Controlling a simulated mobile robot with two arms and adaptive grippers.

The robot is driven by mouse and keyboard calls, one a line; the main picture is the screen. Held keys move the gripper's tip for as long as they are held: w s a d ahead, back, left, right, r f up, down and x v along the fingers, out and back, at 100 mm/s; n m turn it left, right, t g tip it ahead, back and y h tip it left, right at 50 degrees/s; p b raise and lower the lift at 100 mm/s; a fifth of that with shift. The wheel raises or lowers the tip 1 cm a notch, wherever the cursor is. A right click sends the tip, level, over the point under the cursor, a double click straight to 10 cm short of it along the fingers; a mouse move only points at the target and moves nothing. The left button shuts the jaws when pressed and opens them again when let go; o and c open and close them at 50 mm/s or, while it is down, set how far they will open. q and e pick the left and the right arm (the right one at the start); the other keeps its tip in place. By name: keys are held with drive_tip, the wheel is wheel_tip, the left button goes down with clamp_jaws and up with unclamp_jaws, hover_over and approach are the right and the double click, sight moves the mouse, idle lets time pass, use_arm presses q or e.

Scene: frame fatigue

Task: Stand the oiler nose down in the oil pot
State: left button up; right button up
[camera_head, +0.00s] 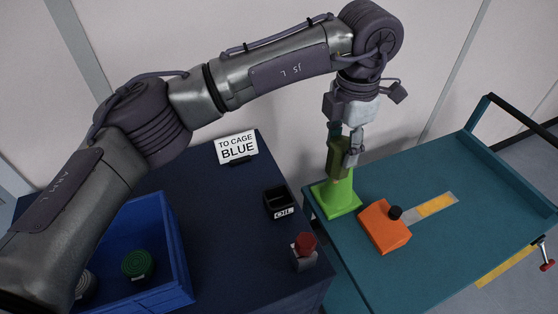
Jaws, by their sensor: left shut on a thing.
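My left gripper (345,146) is shut on an olive-green body (338,162), which looks like the oiler. It is held upright at the trolley's left end. Its lower end meets a lime-green tapered piece with a square foot (337,197) on the trolley top; I cannot tell whether they are one piece or two. The oiler's nose cannot be made out. The oil pot (278,201), a small black open box with a white OIL label, stands on the dark blue table, left of and apart from the gripper. My right gripper is not in view.
An orange block with a black knob (382,228) lies on the teal trolley (490,200). A red-topped piece (305,250) stands near the dark blue table's (225,205) right edge. A blue crate (180,262) holds a green round thing (138,264). A TO CAGE BLUE sign (237,147) stands behind.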

use_arm(q)
drive_tip(key=shift+s+r, duration=0.1)
drive_tip(key=shift+s, duration=0.1)
drive_tip(key=shift+s+a+r, duration=0.1)
drive_tip(key=shift+s+r, duration=0.2)
drive_tip(key=shift+s, duration=0.45)
drive_tip(key=shift+w+a+f, duration=0.2)
drive_tip(key=shift+a+f, duration=0.05)
drive_tip(key=shift+a, duration=0.15)
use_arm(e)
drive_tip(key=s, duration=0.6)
use_arm(q)
drive_tip(key=w+a+f+p, duration=0.1)
drive_tip(key=a+f+p, duration=0.6)
drive_tip(key=a+f, duration=0.3)
drive_tip(key=shift+w+a+f, duration=0.2)
drive_tip(key=shift+w+a, duration=0.15)
drive_tip(key=shift+w, duration=0.05)
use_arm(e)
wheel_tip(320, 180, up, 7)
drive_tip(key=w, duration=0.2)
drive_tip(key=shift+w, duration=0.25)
use_arm(q)
drive_tip(key=shift+f, duration=0.1)
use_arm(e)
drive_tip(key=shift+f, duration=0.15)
